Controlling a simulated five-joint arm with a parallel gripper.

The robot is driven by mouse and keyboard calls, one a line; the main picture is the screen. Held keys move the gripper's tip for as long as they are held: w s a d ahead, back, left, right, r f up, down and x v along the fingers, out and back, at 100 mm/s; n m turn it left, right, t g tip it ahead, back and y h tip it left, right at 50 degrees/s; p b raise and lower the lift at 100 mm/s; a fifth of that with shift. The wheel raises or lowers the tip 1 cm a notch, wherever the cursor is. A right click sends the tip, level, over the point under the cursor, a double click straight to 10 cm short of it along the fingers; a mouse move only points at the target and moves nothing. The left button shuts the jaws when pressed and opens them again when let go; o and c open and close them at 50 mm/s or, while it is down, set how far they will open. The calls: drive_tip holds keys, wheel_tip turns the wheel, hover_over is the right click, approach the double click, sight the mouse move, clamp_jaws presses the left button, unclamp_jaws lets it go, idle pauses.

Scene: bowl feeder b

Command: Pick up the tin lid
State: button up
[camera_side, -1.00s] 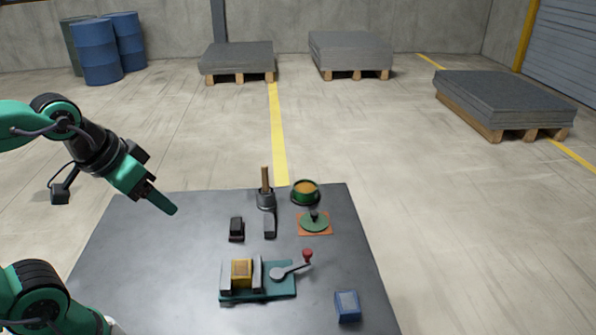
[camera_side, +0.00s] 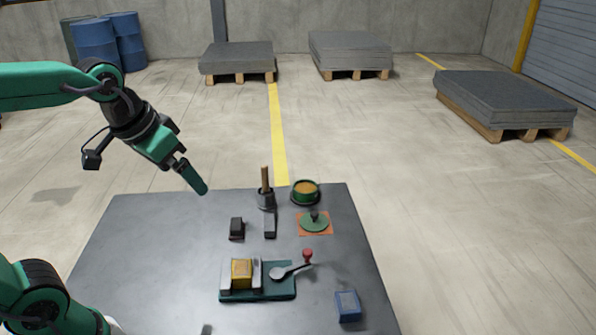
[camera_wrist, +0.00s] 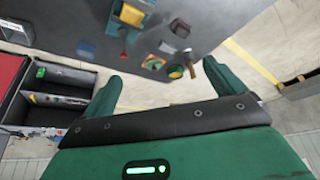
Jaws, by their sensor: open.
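The tin lid (camera_side: 314,224) is a flat green disc with a dark knob on top. It lies on an orange square mat (camera_side: 301,230) on the right half of the dark table. The open tin (camera_side: 305,187), green with an orange-brown inside, stands just behind it. My gripper (camera_side: 200,188) is open and empty, raised in the air left of the lid and apart from it. In the wrist view, the lid (camera_wrist: 153,63) on its mat shows small and far off, between the spread green fingers (camera_wrist: 161,74).
A green fixture with a yellow block (camera_side: 242,273) and red-knobbed lever (camera_side: 307,254) is nearer. A blue box (camera_side: 347,306) sits front right.

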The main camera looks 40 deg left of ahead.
drive_tip(key=w+d+g, duration=0.1)
drive_tip(key=w, duration=0.9)
drive_tip(key=g, duration=0.4)
hover_over(315, 213)
wheel_tip(315, 213, down, 18)
drive_tip(key=shift+a, duration=0.1)
drive_tip(key=shift+w+f, duration=0.15)
drive_tip(key=shift+f, duration=1.7)
drive_tip(key=shift+f, duration=2.6)
